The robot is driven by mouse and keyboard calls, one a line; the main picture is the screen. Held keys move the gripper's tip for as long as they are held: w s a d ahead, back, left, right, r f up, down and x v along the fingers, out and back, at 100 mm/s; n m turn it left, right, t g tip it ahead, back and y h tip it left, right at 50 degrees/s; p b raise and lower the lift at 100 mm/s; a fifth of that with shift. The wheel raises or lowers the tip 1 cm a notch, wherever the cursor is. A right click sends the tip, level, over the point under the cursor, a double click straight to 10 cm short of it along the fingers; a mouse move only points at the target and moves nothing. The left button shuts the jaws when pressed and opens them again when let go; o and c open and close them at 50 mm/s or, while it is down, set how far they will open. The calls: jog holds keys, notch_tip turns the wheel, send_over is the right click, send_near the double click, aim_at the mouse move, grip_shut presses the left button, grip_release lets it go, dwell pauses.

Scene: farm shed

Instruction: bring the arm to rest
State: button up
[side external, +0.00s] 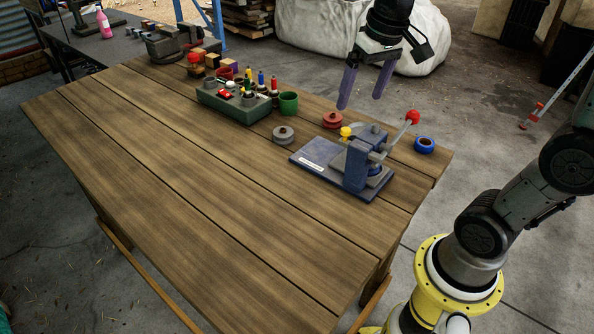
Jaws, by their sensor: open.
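My gripper (364,85) hangs in the air above the right back part of the wooden table (180,165). Its two purple-grey fingers are apart and point down, with nothing between them. A dark blue-grey press-like device (340,172) with a flat base stands on the table below and in front of it. The device has a lever with a red ball (412,118) sticking up to the right and a yellow knob (346,132). My gripper is clear of the device. My arm's yellow base is at the lower right.
A green-grey tray (232,108) with several small items stands at the back, beside a green cup (288,103). A grey spool (283,134), a red spool (332,119) and a blue ring (425,145) lie around the device. A vise (170,44) is farther back. The table's left and front are clear.

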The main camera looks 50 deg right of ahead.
jog(key=s+a+f+n+t, duration=0.1)
jog(key=s+a+n, duration=0.1)
jog(key=s, duration=0.4)
jog(key=s+a+f+n+t, duration=0.2)
jog(key=s+a, duration=0.2)
jog(key=s, duration=0.3)
jog(key=shift+s+a+f+y, duration=0.15)
jog(key=shift+s+f+y, duration=0.05)
jog(key=shift+s+y, duration=0.1)
